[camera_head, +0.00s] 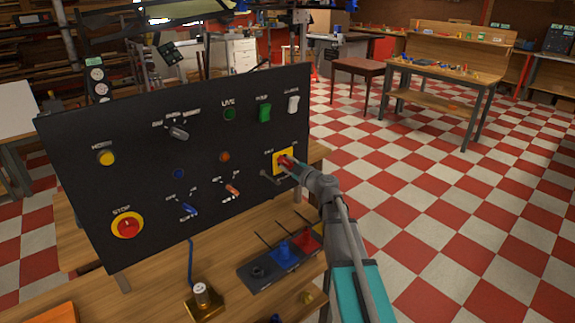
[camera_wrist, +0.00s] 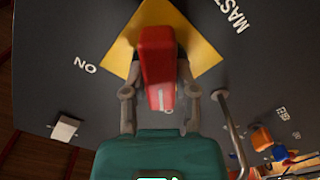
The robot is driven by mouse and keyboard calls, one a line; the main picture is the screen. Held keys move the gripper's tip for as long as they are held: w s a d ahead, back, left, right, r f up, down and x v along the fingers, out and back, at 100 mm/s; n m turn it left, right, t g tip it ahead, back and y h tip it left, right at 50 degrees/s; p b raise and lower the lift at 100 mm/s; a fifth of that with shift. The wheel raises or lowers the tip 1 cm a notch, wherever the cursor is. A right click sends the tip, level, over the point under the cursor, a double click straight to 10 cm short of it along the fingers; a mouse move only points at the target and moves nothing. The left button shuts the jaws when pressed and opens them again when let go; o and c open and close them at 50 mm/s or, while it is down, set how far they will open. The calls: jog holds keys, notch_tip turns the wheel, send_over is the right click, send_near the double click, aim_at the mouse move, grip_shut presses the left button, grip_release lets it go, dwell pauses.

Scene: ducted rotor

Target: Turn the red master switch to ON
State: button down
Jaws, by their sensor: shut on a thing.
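The red master switch (camera_wrist: 157,60) sits on a yellow diamond-shaped plate (camera_wrist: 200,42) on the black panel. In the head view the switch (camera_head: 283,160) is at the right part of the panel, partly covered by my gripper (camera_head: 297,167). In the wrist view my gripper (camera_wrist: 160,75) has one finger on each side of the red handle and is shut on it. The white ON label (camera_wrist: 85,65) shows left of the handle in the wrist view, and part of the MASTER label shows at the upper right. The exact angle of the handle is hard to tell.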

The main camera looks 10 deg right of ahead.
jog(key=m, duration=0.8)
jog(key=shift+m, duration=0.4)
jog(key=m, duration=0.4)
jog(key=shift+m, duration=2.5)
jog(key=shift+c, duration=2)
grip_release()
